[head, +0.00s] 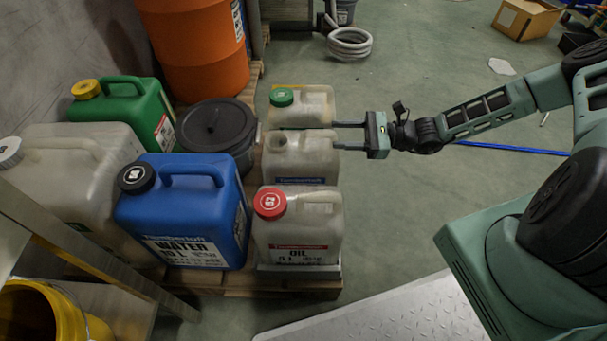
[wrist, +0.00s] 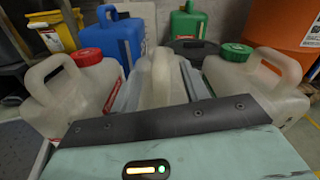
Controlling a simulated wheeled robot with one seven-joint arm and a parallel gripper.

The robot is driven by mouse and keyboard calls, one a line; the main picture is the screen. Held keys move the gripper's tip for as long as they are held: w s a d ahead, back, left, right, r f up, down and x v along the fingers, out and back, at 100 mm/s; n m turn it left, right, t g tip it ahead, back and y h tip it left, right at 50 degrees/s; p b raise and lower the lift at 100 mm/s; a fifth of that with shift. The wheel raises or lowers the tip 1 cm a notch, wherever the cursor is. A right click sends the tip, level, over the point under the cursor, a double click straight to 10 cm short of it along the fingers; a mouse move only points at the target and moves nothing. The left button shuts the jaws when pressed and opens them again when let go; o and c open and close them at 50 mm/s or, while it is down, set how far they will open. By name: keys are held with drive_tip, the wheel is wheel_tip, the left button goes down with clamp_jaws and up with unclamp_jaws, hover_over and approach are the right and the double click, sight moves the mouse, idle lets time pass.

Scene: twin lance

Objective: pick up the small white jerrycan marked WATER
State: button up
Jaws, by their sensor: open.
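Three small whitish jerrycans stand in a row on a pallet. The middle one (head: 300,159) has a blue label band; its WATER marking is not readable here. In the wrist view the middle can's raised handle (wrist: 161,75) is in the centre. My gripper (head: 336,136) is open, at the right side of the middle can, its two fingers pointing left. In the wrist view the fingers appear on either side of the handle. I cannot tell whether they touch it. The can's lower part is hidden in the wrist view by my gripper's body.
A red-capped jerrycan marked OIL (head: 298,229) and a green-capped one (head: 302,106) stand close on either side. A large blue WATER jerrycan (head: 190,213) and a dark lidded bucket (head: 215,130) stand to the left. The floor right of the pallet (head: 306,284) is mostly clear.

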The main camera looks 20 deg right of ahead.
sight(333, 133)
drive_tip(key=b+x, duration=0.2)
drive_tip(key=x, duration=0.2)
drive_tip(key=shift+w+a+f, duration=0.1)
drive_tip(key=shift+a, duration=0.2)
drive_tip(key=shift+w+a+b, duration=0.15)
drive_tip(key=shift+a+b, duration=0.15)
clamp_jaws()
